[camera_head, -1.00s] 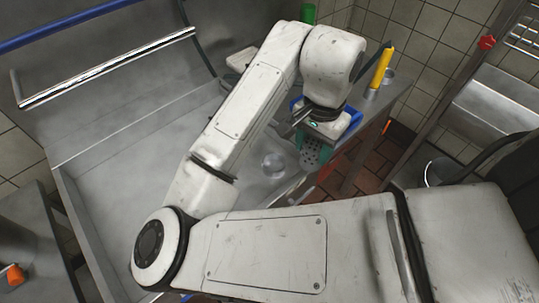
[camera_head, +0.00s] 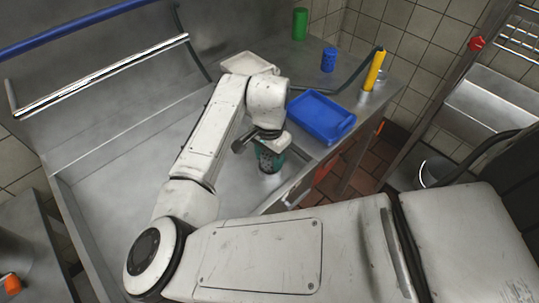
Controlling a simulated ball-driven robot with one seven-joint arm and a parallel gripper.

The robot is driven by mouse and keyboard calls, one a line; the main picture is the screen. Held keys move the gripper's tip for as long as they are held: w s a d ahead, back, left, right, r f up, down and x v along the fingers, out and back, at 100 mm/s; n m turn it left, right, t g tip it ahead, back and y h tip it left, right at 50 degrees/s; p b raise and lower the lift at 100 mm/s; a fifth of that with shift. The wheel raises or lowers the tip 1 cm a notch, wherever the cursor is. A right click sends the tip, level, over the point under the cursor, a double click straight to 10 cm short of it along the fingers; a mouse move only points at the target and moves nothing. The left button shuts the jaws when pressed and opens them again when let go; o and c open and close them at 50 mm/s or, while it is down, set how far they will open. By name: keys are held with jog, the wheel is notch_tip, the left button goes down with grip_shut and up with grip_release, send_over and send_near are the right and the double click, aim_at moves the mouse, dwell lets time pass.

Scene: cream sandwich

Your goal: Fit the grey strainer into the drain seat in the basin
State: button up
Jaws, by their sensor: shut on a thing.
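My gripper (camera_head: 266,150) is shut on the strainer (camera_head: 268,160), a dark grey-green perforated piece, and hangs low inside the steel basin (camera_head: 120,165). The strainer is over the right part of the basin floor, near the basin's right wall. The drain seat is mostly hidden behind the strainer and gripper; a pale curved edge shows just under the strainer. I cannot tell whether the strainer touches the seat or is still above it.
A blue tray (camera_head: 318,134) lies on the counter right of the basin. A blue cup (camera_head: 328,60), a green cylinder (camera_head: 299,23) and a yellow-handled sprayer (camera_head: 374,70) stand farther back. The basin's left side is clear.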

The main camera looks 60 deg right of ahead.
jog(key=shift+f, duration=0.2)
jog(key=o, duration=1)
jog(key=shift+o, duration=0.2)
notch_tip(320, 180, up, 12)
jog(key=shift+r, duration=0.15)
dwell(0.4)
